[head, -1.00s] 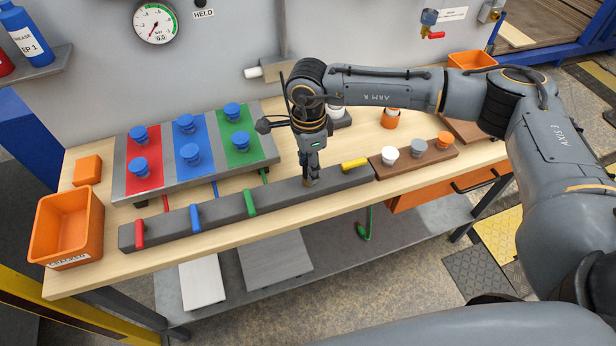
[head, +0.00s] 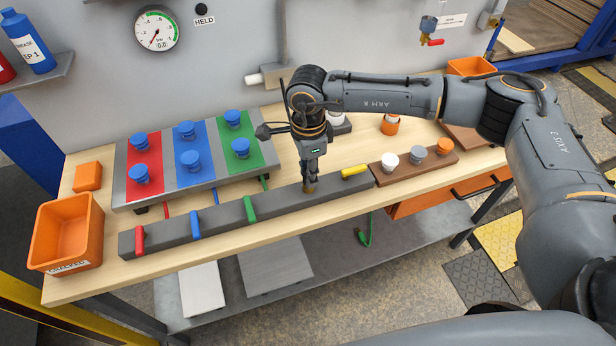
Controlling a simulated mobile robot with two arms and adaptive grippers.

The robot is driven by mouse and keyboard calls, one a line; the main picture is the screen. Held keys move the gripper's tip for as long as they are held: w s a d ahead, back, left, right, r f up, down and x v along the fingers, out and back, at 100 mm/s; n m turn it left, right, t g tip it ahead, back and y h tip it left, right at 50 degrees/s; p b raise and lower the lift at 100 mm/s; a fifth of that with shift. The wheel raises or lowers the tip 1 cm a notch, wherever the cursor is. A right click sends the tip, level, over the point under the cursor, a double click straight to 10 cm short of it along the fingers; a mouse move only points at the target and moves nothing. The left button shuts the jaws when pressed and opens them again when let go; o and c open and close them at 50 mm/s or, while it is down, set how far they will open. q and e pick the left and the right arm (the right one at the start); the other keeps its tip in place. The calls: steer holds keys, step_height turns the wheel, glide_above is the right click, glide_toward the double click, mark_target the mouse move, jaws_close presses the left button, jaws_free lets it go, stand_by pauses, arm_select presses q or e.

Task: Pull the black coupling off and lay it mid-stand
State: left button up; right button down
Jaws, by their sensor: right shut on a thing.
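A long dark grey stand (head: 222,220) lies along the front of the bench. It carries a red coupling (head: 139,240), a blue coupling (head: 196,222), a green coupling (head: 250,209) and a yellow coupling (head: 355,172). My right gripper (head: 310,185) points down at the stand between the green and yellow ones. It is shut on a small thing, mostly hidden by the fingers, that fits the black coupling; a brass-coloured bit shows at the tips. I cannot tell whether it touches the stand. My left gripper is not in view.
A board with red, blue and green panels (head: 206,163) and blue knobs stands behind the stand. An orange bin (head: 68,232) and an orange block (head: 87,176) are at left. A brown rack (head: 410,168) with several caps is at right. Bare bench lies before the stand.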

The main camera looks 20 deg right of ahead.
steer(key=shift+r+p, duration=0.3)
steer(key=shift+r, duration=0.6)
steer(key=shift+r, duration=0.35)
steer(key=shift+r, duration=0.2)
steer(key=shift+r+p, duration=1.15)
steer(key=shift+r, duration=1.1)
steer(key=shift+s, duration=0.1)
